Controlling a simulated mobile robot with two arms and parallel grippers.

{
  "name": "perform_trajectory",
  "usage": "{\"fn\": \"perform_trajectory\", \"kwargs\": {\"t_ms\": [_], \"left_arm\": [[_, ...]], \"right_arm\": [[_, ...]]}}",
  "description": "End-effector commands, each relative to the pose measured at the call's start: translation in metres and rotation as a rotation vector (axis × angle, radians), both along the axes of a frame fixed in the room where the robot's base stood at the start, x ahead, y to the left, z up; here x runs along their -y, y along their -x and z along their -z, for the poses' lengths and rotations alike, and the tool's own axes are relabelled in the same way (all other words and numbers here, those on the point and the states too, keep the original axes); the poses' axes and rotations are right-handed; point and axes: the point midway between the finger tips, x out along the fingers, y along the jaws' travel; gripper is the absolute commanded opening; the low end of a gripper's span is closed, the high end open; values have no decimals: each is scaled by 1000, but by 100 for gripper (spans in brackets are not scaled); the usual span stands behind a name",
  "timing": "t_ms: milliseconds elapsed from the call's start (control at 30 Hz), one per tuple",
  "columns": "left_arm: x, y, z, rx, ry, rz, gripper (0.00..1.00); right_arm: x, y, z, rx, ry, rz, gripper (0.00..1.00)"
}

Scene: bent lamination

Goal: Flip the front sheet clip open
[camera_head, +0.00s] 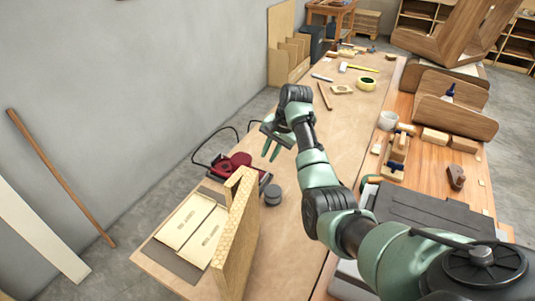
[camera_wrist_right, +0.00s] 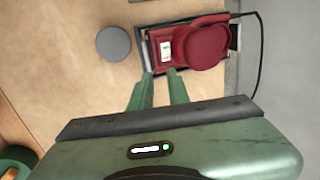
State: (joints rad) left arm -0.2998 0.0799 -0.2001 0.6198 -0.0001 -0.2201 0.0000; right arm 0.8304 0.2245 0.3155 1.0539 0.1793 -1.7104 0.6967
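The red sander (camera_head: 238,165) lies on the workbench behind the honeycomb board in the head view. In the right wrist view the sander (camera_wrist_right: 200,42) shows its round red top, a white label and a dark base frame. Its sheet clips are too small to tell whether they are open or shut. My right gripper (camera_head: 270,150) is over the bench, just right of the sander. In the wrist view its two green fingers (camera_wrist_right: 160,74) stand a little apart with nothing between them, their tips near the sander's lower left corner. My left gripper is not in view.
A grey round puck (camera_head: 272,195) lies beside the sander. An upright honeycomb-edged board (camera_head: 238,238) and paper packs (camera_head: 192,226) are at the bench's front left. A black cord (camera_wrist_right: 261,60) runs from the sander.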

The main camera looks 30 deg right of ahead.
Motion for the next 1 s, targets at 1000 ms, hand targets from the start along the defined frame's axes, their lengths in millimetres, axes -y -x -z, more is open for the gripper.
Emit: {"fn": "perform_trajectory", "kwargs": {"t_ms": [1000], "left_arm": [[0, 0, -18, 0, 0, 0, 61]], "right_arm": [[-5, -8, 89, -59, 50, 2, 17]]}}
